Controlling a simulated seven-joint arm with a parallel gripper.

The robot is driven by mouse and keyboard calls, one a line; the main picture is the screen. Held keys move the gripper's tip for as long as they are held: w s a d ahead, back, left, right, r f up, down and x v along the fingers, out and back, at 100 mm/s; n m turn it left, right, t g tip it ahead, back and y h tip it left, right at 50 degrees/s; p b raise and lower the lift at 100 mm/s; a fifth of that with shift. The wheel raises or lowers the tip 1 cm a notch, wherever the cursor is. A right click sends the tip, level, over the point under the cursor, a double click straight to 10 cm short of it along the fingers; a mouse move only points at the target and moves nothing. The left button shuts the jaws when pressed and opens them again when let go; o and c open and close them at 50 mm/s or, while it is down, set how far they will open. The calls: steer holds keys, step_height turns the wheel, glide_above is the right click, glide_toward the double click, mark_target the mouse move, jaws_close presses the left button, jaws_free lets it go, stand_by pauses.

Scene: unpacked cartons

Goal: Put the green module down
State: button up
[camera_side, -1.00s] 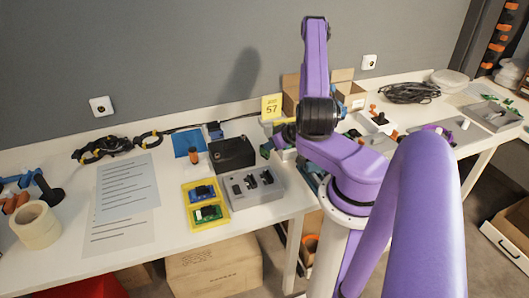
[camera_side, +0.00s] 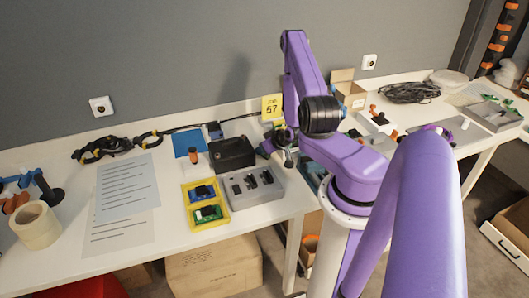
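A green module (camera_side: 207,213) lies in the front compartment of a yellow tray (camera_side: 186,212), with a blue module (camera_side: 203,193) in the compartment behind it. My gripper (camera_side: 279,151) is small and partly hidden at the lower end of my purple arm, just right of the black box. A dark piece shows at its left side. I cannot tell whether this is a finger or something held. Whether the fingers are open or shut does not show.
A grey fixture block (camera_side: 238,191) with black parts stands right of the tray, and a black box (camera_side: 233,152) behind it. A yellow sign (camera_side: 272,106) stands behind my gripper. Paper sheets (camera_side: 127,189) and a tape roll (camera_side: 36,225) lie to the left.

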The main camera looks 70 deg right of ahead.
steer(key=shift+w+d+f, duration=0.15)
steer(key=shift+w+f, duration=0.25)
jaws_close()
steer(key=shift+r, duration=0.1)
